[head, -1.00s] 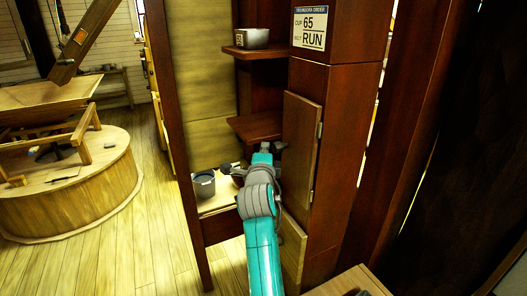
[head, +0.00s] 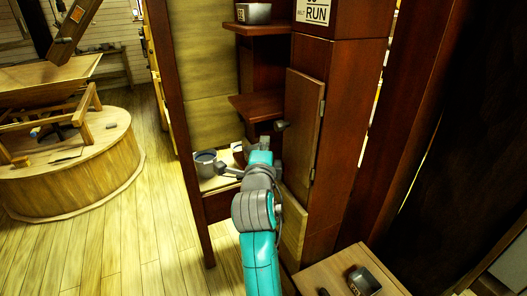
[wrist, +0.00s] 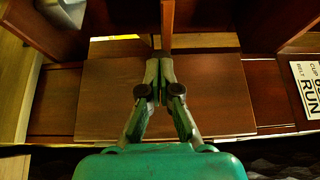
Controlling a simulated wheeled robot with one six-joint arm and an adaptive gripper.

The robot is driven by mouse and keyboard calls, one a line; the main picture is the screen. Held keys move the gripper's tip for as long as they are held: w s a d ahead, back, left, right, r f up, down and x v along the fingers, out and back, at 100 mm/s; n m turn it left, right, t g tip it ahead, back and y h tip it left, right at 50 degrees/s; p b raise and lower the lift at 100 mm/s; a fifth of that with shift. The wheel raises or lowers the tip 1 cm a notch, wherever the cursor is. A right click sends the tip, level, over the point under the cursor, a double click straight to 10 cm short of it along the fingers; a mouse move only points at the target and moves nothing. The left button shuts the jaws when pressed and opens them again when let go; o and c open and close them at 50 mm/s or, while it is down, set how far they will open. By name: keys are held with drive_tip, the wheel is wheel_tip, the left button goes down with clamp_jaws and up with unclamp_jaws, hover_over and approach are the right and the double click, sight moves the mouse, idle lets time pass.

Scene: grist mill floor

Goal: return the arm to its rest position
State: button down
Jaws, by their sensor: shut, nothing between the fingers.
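My teal arm (head: 258,225) reaches up from the bottom of the head view towards a dark wooden cabinet. My gripper (wrist: 160,75) shows clearly in the wrist view, with its two fingers together and nothing between them. In that view it is in front of a brown wooden panel (wrist: 105,100); I cannot tell whether it touches it. In the head view the fingers are largely hidden behind my wrist.
A small table (head: 330,280) with a dark container (head: 364,281) stands at lower right. Floor (head: 160,240) is clear at left.

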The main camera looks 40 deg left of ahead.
drive_tip(key=shift+v, duration=1.75)
drive_tip(key=shift+d+f, duration=0.1)
drive_tip(key=d+f+n+h, duration=0.2)
drive_tip(key=d+f+n, duration=0.1)
drive_tip(key=d+f, duration=1.45)
drive_tip(key=s+d+f+n+h, duration=0.1)
drive_tip(key=s+d+f+n, duration=0.1)
drive_tip(key=s+d+f, duration=0.5)
drive_tip(key=s+d+f+n+h, duration=0.1)
drive_tip(key=d+f, duration=0.4)
drive_tip(key=d, duration=0.6)
drive_tip(key=s+d+f+n+h, duration=0.2)
drive_tip(key=s+d+f+h, duration=0.1)
drive_tip(key=s+d, duration=1.05)
drive_tip(key=s+d+r+n+h, duration=0.1)
drive_tip(key=s+d+r+h, duration=0.1)
drive_tip(key=s, duration=0.7)
drive_tip(key=s+d+r+n+h, duration=0.1)
drive_tip(key=s+d+r, duration=0.3)
drive_tip(key=s, duration=0.5)
drive_tip(key=shift+d+r+n+h, duration=0.35)
drive_tip(key=shift+d+h, duration=0.15)
drive_tip(key=shift+d, duration=0.5)
